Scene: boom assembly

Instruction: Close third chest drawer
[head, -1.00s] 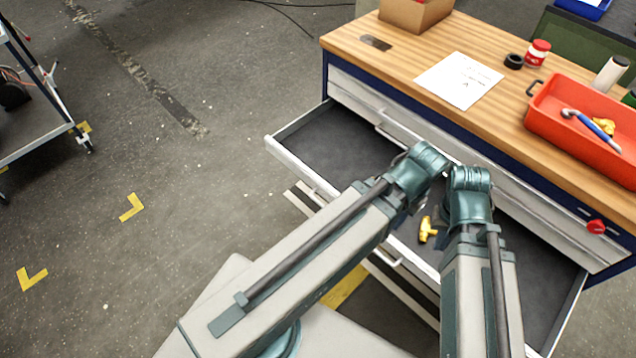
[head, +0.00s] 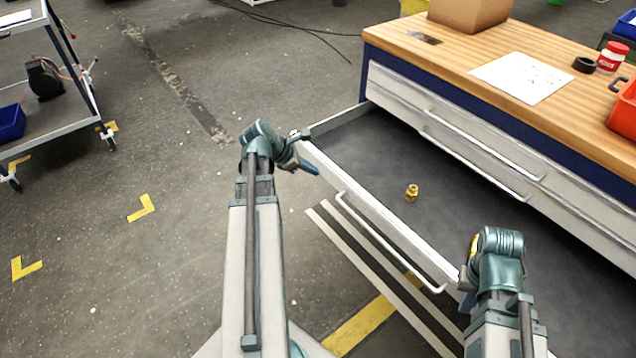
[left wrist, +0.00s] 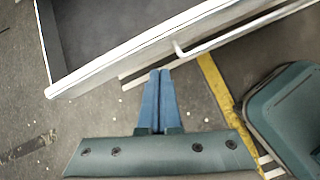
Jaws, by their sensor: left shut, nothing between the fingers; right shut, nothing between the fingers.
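The chest's open drawer (head: 375,212) is pulled far out, its white front and bar handle (head: 385,245) facing me. It is below the closed drawer fronts. My left gripper (head: 310,169) is shut and empty, just outside the drawer front near its left end. In the left wrist view its blue fingers (left wrist: 159,73) are together, pointing toward the drawer's front edge (left wrist: 120,68), with no clear contact. My right gripper (head: 467,300) is shut at the right part of the drawer front, mostly hidden by its wrist. I cannot tell whether it touches the front.
A brass fitting (head: 411,194) lies in the drawer, and a yellow item partly shows beside my right wrist. The wooden top (head: 450,60) holds a box (head: 468,12), paper (head: 522,77) and a red bin (head: 624,112). A trolley (head: 60,120) stands left; floor between is clear.

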